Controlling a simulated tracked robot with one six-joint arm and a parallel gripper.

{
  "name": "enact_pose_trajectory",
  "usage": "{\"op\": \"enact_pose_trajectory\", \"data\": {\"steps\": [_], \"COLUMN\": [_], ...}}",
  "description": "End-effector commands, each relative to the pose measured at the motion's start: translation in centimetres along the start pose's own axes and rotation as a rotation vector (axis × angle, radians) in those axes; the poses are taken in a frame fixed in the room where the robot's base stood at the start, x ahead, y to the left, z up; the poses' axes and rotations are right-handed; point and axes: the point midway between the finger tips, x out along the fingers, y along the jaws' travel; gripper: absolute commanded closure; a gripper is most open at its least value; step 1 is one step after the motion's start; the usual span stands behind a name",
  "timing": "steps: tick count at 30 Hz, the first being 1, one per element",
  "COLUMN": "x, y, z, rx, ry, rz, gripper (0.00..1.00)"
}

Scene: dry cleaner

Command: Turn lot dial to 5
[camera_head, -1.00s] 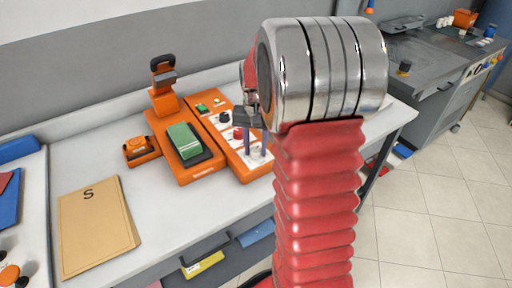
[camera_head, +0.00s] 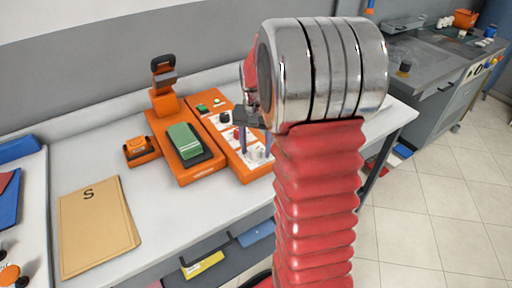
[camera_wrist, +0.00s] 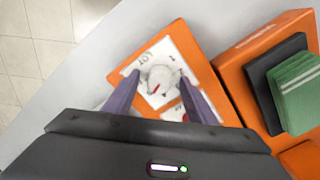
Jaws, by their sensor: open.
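The lot dial (camera_wrist: 160,78) is a pale grey round knob with a red pointer mark, on a white plate lettered "LOT" on the orange control panel (camera_wrist: 178,30). In the wrist view the red mark points down and to the left; the digits are too small to read surely. In the head view the dial (camera_head: 257,153) is at the panel's near end. My gripper (camera_wrist: 157,100) is open, with its purple fingers either side of the dial and apart from it in the wrist view. In the head view my gripper (camera_head: 256,148) hangs over the dial, partly hidden by my arm.
Other panel controls include a dark knob (camera_head: 224,117), a red knob and a green button (camera_head: 202,107).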

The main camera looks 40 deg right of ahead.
Motion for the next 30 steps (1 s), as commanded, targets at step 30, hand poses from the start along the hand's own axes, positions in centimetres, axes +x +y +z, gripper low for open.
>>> {"op": "enact_pose_trajectory", "data": {"steps": [30], "x": [-11.1], "y": [0.0], "z": [-0.1], "rx": [0.0], "ry": [0.002], "rz": [-0.001], "gripper": [0.49]}}
